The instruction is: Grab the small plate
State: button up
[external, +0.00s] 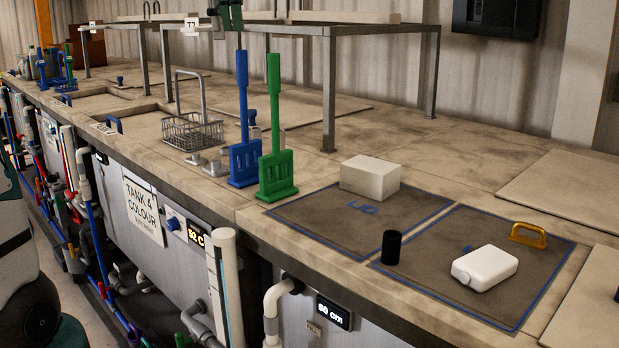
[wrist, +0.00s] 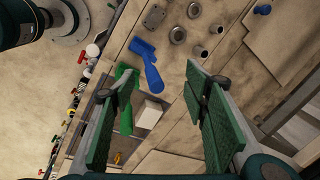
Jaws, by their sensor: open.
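No thing in view is plainly the small plate; I cannot tell which one it is. Small flat metal pieces (external: 215,168) lie on the counter by the wire basket. Round metal pieces (wrist: 177,36) show at the top of the wrist view. A blue paddle-like tool (external: 243,160) and a green one (external: 277,175) stand upright on the counter. They also show in the wrist view, blue (wrist: 146,62) and green (wrist: 126,118). My gripper (wrist: 160,72) is open, with nothing between its fingers. In the external view my gripper (external: 230,24) is at the top edge, partly cut off, above the tools.
A white box (external: 370,180), black cylinder (external: 391,247), white bottle (external: 485,267) and orange handle (external: 528,235) are on the right. A wire basket (external: 192,131) stands left of the tools. A metal-legged shelf (external: 350,31) rises behind them.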

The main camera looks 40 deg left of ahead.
jog(key=w+a+f+m+g+p, duration=0.1)
jog(key=a+m+p, duration=0.1)
jog(key=a, duration=0.4)
jog(key=w+a+f+m+p, duration=0.1)
jog(key=a+p, duration=0.1)
jog(key=a, duration=0.4)
jog(key=m+g+h+p, duration=0.1)
jog(key=m+p, duration=0.2)
send_over(196, 154)
notch_tip(196, 154, down, 28)
jog(key=shift+a+r, duration=0.1)
jog(key=shift+f, duration=0.65)
jog(key=shift+f, duration=1.25)
jog(key=shift+f, duration=2.6)
